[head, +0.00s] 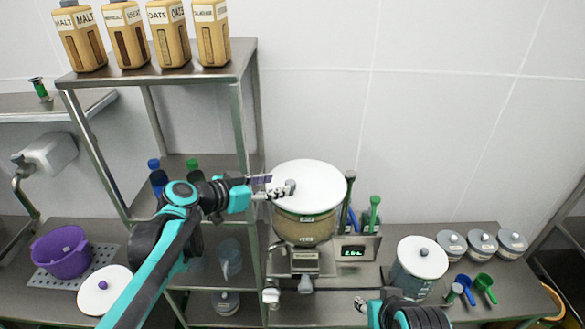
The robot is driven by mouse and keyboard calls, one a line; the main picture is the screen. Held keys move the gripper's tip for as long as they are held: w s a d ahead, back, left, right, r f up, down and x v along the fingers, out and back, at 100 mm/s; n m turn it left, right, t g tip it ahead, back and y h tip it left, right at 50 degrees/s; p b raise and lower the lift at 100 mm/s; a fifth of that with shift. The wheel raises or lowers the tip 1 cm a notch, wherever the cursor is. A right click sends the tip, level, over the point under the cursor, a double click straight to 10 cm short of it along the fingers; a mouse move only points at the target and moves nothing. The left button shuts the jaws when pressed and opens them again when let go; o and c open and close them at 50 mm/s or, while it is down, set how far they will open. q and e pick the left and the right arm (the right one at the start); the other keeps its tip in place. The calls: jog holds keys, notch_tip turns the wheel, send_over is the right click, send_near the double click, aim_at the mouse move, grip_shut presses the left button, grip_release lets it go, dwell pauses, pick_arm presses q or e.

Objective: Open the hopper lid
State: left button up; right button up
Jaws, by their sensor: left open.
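The hopper (305,226) is a wide tan container on a stand. Its round white lid (318,183) lies flat on top, with a small grey knob (290,185) left of the lid's middle. My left gripper (277,192) reaches in from the left over the lid's left edge. Its fingers are open and point at the knob, very close to it; I cannot tell whether they touch it. My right gripper (361,304) is low at the bottom edge, in front of the hopper stand, and its fingers are too small to judge.
A metal shelf (240,60) with several labelled bottles stands left of the hopper. A scale display (353,252) and green-handled tools (374,212) stand right of it. A lidded canister (420,262), small jars (482,245) and scoops (485,286) are on the right counter. A purple bucket (62,252) is at left.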

aim_at(288, 183)
pick_arm(q)
jog(key=p+x, duration=0.1)
jog(key=x, duration=0.6)
jog(key=shift+f, duration=0.15)
jog(key=shift+s, duration=0.1)
grip_shut()
